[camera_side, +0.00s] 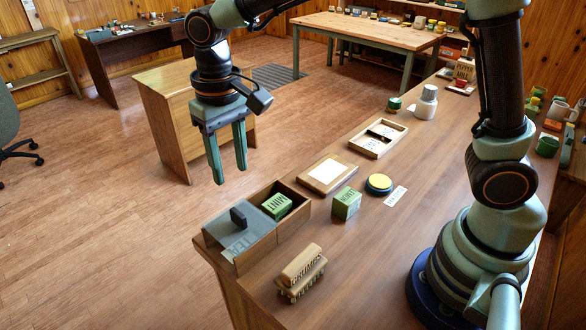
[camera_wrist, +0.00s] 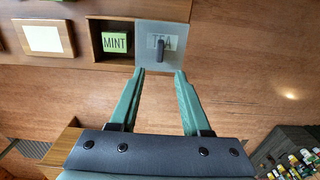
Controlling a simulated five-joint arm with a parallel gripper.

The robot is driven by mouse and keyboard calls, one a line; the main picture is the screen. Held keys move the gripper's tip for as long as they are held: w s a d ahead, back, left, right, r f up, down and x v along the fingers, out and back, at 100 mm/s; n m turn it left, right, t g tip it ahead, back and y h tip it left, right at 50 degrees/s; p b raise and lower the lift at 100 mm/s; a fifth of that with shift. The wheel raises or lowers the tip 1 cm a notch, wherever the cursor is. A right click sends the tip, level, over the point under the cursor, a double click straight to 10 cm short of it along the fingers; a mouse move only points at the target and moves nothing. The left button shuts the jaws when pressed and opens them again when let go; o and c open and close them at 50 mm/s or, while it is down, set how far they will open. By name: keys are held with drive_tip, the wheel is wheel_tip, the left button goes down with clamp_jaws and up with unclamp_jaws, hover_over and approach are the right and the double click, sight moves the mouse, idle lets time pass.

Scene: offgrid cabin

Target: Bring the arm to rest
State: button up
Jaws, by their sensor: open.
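My gripper (camera_side: 230,165) hangs in the air with its fingers pointing down, open and empty. In the side view it is above and behind a wooden tea box (camera_side: 295,222) at the table's front left corner. In the wrist view the two fingers of my gripper (camera_wrist: 159,75) are spread apart, with nothing between them. The box has a grey sliding lid marked TEA (camera_side: 232,240) with a dark knob, covering its left part. A green MINT packet (camera_side: 276,206) sits in the uncovered compartment; it also shows in the wrist view (camera_wrist: 115,42).
The floor left of the table is open.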

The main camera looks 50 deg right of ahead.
drive_tip(key=shift+r, duration=0.15)
drive_tip(key=s+d+r+t, duration=0.2)
drive_tip(key=s+d, duration=0.2)
drive_tip(key=d, duration=0.5)
drive_tip(key=s+d+r+t, duration=0.3)
drive_tip(key=s+d, duration=0.2)
drive_tip(key=d, duration=0.4)
drive_tip(key=shift+s+r+t, duration=0.25)
drive_tip(key=shift+r+t, duration=0.05)
